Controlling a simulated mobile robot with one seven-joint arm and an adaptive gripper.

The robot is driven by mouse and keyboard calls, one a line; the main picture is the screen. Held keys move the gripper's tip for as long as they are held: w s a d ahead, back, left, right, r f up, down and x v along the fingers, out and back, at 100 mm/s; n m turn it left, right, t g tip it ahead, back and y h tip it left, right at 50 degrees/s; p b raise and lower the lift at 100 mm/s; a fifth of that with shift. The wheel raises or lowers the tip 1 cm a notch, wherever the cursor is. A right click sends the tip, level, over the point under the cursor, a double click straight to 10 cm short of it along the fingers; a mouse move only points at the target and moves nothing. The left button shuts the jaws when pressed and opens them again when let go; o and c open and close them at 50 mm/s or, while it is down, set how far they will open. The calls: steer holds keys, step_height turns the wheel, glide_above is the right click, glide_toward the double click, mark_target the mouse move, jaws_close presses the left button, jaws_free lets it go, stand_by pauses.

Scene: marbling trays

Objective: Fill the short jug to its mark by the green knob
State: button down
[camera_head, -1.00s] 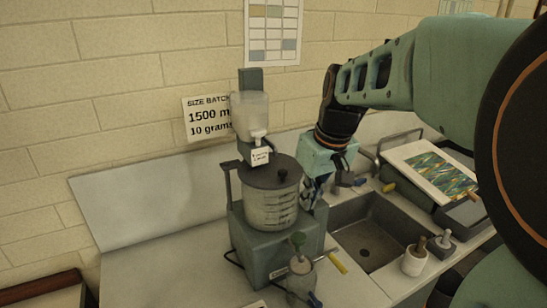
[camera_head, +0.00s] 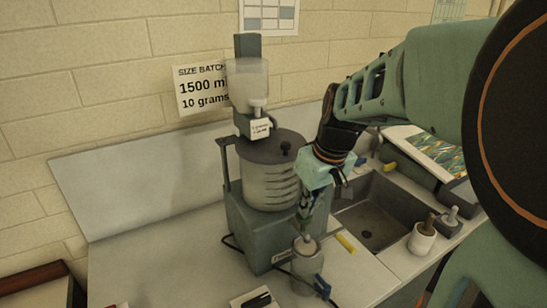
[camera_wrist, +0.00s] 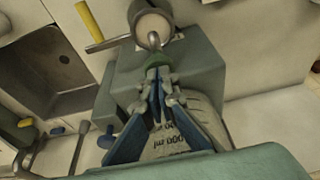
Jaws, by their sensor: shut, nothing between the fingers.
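The short jug (camera_head: 307,269), a small grey vessel, stands upright in front of the grey mixer base; its rim also shows at the top of the wrist view (camera_wrist: 138,12). A thin metal spout (camera_wrist: 154,38) is over its mouth. I cannot read a mark or level on it. My gripper (camera_head: 304,232) is shut and empty, pointing down just above the jug and in front of the mixer's marked tank (camera_head: 265,188). In the wrist view its fingertips (camera_wrist: 155,70) meet beside the spout.
A sink (camera_head: 378,212) lies to the right. A dispenser (camera_head: 247,85) hangs above the tank. The counter at left is clear.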

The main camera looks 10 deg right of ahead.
steer(key=shift+f, duration=0.1)
steer(key=shift+f+b, duration=1.2)
steer(key=shift+f, duration=0.15)
steer(key=shift+s, duration=0.1)
stand_by(6.5)
